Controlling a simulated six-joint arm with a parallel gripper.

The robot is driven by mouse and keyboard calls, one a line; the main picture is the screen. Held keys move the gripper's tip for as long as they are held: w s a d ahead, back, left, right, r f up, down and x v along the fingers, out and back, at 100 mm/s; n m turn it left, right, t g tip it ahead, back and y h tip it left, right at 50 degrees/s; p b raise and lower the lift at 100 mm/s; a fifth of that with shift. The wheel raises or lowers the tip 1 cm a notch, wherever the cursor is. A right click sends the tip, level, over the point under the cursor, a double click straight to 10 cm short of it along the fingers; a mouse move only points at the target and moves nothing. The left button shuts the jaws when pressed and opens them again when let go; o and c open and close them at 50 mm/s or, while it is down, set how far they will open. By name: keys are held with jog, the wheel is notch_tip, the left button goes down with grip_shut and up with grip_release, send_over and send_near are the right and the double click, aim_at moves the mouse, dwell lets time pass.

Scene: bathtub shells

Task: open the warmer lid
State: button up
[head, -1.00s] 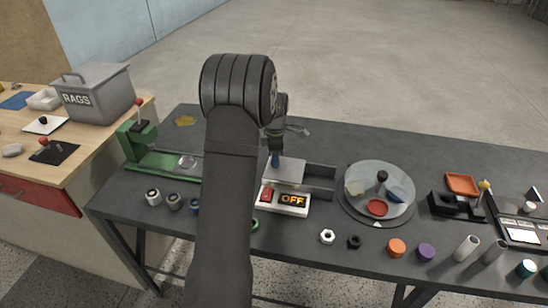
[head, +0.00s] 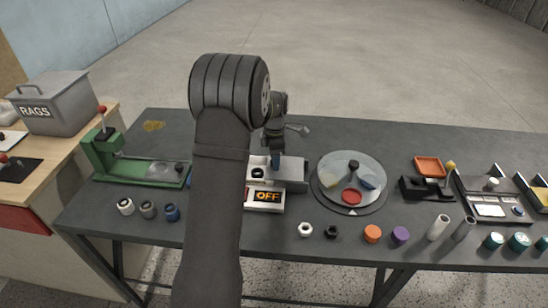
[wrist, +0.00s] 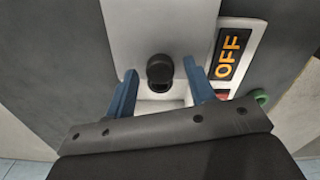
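The warmer (head: 264,207) is a white box with an orange OFF display, in the middle of the table. Its light grey sliding lid (head: 291,170) sits over the rails on the right. In the head view my gripper (head: 275,162) is low over the lid.
A turntable (head: 378,194) with coloured dishes stands right of the warmer. A green press (head: 125,168) stands left. Several nuts, caps and tubes line the front edge. My arm hides part of the table left of the warmer. The table behind the warmer is mostly clear.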

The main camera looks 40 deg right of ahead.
notch_tip(320, 180, up, 18)
jog(key=shift+f, duration=0.25)
dwell(0.4)
dwell(0.4)
notch_tip(320, 180, down, 18)
jog(key=shift+r, duration=0.25)
jog(key=shift+a, duration=0.1)
dwell(0.5)
